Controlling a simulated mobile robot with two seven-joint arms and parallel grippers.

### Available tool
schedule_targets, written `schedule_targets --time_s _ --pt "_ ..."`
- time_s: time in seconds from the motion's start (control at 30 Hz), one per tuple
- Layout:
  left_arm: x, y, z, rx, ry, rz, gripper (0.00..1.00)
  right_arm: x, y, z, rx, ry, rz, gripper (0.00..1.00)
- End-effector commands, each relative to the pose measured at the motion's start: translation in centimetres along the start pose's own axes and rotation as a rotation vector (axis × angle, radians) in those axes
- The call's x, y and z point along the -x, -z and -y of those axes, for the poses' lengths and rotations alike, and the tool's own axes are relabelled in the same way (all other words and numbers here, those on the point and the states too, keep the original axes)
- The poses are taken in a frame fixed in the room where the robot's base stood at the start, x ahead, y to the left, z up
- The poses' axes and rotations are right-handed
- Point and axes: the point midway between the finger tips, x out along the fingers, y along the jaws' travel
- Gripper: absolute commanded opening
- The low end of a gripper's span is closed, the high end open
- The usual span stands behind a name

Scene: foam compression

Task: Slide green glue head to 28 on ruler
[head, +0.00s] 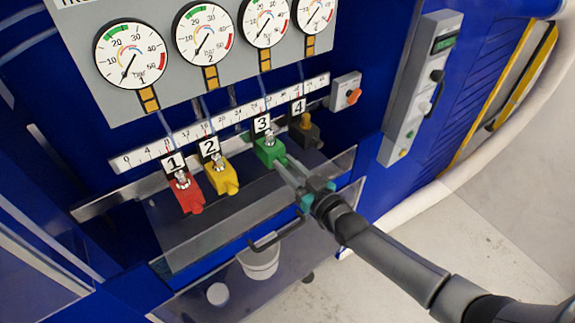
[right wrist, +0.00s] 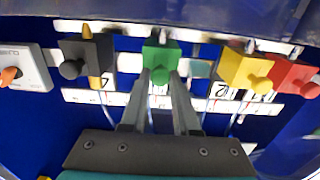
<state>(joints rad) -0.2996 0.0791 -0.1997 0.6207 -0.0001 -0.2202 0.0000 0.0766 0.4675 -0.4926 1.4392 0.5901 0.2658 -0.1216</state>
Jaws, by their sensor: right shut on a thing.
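The green glue head (head: 268,152), under the number 3 label, sits on the rail below the white ruler (head: 187,134). It also shows in the right wrist view (right wrist: 161,53). My right gripper (head: 283,168) reaches it from the front right and is shut on its round front knob. In the right wrist view the gripper's two fingers (right wrist: 160,82) lie on either side of that knob. The exact ruler mark at the green head is too small to read. My left gripper is not in view.
The red head (head: 186,192) and yellow head (head: 222,177) stand left of the green one. A black head (head: 304,133) stands close to its right, near a grey box with an orange knob (head: 347,92). A white bucket (head: 260,260) is below.

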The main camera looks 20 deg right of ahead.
Motion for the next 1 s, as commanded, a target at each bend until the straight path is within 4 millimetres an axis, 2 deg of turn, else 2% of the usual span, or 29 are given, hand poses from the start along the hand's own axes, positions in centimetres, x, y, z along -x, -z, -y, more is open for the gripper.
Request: schedule_targets --time_s 0.17,0.37,0.6,0.63,0.87,1.0 --pt "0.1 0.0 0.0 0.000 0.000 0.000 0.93 0.0 0.0 0.2 -0.001 0.000 0.001 0.00" --pt "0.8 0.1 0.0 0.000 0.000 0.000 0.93 0.0 0.1 1.6 -0.003 0.000 0.000 0.00" --pt "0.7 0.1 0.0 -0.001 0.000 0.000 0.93 0.0 0.0 1.5 0.000 0.000 0.001 0.00" --pt "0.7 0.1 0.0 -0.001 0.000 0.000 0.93 0.0 0.0 1.5 0.000 0.000 0.001 0.33" --pt "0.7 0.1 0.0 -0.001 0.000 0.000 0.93 0.0 0.0 1.5 0.000 0.000 0.000 0.58" --pt "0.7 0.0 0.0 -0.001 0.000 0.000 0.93 0.0 0.0 1.5 0.000 0.000 0.000 0.58"
